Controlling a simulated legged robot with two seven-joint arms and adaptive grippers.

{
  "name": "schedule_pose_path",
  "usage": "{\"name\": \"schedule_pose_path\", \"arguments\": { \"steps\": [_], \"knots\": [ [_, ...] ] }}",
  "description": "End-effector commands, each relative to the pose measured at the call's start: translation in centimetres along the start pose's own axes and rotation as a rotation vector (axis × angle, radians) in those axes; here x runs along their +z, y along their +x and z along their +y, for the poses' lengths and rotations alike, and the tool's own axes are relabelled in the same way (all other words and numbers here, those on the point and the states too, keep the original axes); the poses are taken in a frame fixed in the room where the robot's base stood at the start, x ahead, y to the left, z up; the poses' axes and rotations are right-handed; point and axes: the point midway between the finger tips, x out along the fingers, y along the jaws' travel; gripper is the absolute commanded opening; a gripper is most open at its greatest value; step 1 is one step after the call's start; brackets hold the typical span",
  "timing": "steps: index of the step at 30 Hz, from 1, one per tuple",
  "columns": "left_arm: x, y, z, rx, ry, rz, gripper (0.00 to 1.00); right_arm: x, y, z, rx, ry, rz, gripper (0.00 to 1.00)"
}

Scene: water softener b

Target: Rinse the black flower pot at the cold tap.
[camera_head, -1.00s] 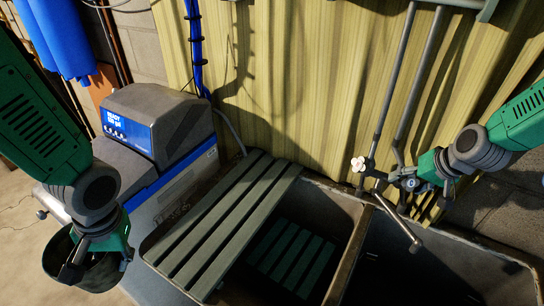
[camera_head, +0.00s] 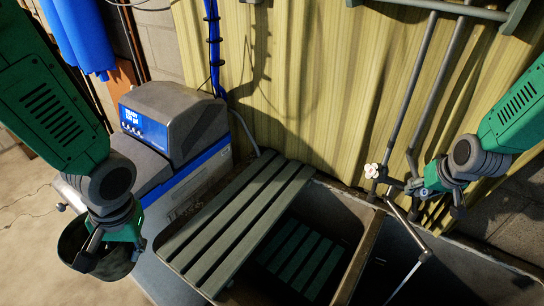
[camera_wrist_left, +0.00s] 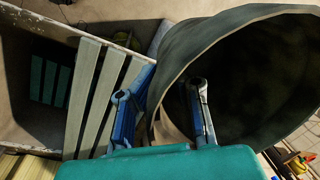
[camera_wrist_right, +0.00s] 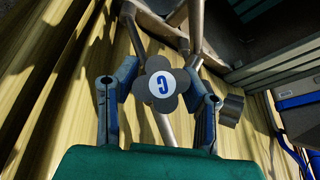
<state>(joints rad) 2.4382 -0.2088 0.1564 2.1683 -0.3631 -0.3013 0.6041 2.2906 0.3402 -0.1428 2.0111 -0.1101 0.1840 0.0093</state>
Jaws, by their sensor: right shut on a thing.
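The black flower pot (camera_head: 118,262) hangs at the lower left of the head view, beside the sink. My left gripper (camera_head: 97,240) grips its rim. In the left wrist view one finger is inside the pot (camera_wrist_left: 250,80) and one outside. My right gripper (camera_head: 422,187) is at the taps by the wall. In the right wrist view its fingers are around the dark cold tap handle (camera_wrist_right: 161,84), marked with a blue C. A thin pale stream of water (camera_head: 405,278) falls from the spout (camera_head: 408,230) into the right basin. The pot is well left of this stream.
A divider (camera_head: 360,262) separates the two basins. The grey and blue water softener (camera_head: 170,125) stands behind the pot. A pale tap handle (camera_head: 372,171) sits left of my right gripper.

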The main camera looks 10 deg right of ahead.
Motion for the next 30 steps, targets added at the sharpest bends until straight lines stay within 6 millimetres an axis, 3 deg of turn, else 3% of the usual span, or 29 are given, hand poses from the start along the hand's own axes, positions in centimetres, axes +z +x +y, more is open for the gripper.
{"name": "schedule_pose_path", "arguments": {
  "steps": [9, 10, 11, 23, 30],
  "knots": [
    [0.0, -0.1, 0.0, -0.001, 0.0, 0.0, 0.0, 0.2, 0.0, 0.2, 0.004, -0.004, -0.004, 0.08],
    [0.0, -0.1, 0.0, -0.001, 0.0, 0.0, 0.0, 0.2, 0.0, 0.2, 0.004, -0.004, -0.004, 0.47],
    [0.0, -0.1, 0.0, -0.001, 0.0, 0.0, 0.0, 0.2, 0.0, 0.2, 0.004, -0.004, -0.004, 0.58],
    [-0.2, 0.1, -0.1, 0.0, 0.001, -0.002, 0.0, -0.1, -0.4, -0.1, 0.004, -0.005, -0.002, 0.59],
    [-0.1, 0.1, -0.1, 0.001, 0.001, -0.001, 0.0, -0.1, -4.7, -0.1, 0.003, -0.004, 0.001, 0.59]
  ]
}}
